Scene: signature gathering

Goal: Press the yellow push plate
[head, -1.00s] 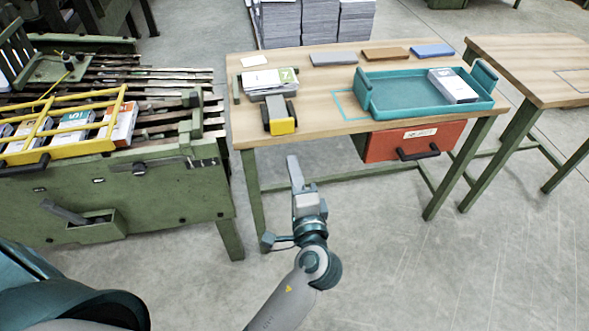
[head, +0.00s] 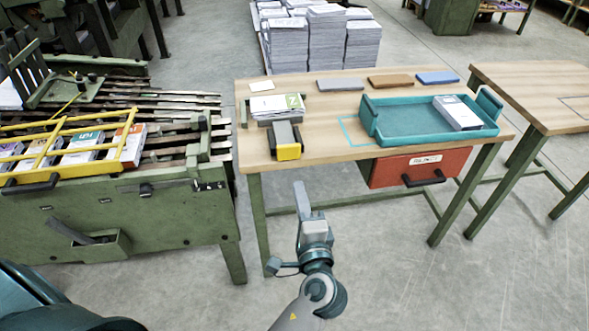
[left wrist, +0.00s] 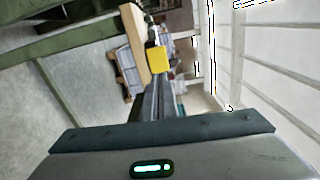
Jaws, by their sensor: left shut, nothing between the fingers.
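The yellow push plate (head: 288,152) is on the front of a small grey device at the front left edge of the wooden table. It also shows in the left wrist view (left wrist: 158,60), just beyond my fingertips. My left gripper (head: 298,186) is shut and empty, pointing up toward the table. In the head view it appears below the plate, in front of the table edge and apart from it. In the left wrist view its shut fingers (left wrist: 153,84) point toward the plate. My right gripper is in neither view.
Behind the device lies a paper stack (head: 277,104). A teal tray (head: 400,122) holding a grey-white bundle stands to the right, above a red drawer (head: 415,168). A green machine (head: 120,215) with a yellow guard (head: 75,133) stands left. The floor before the table is clear.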

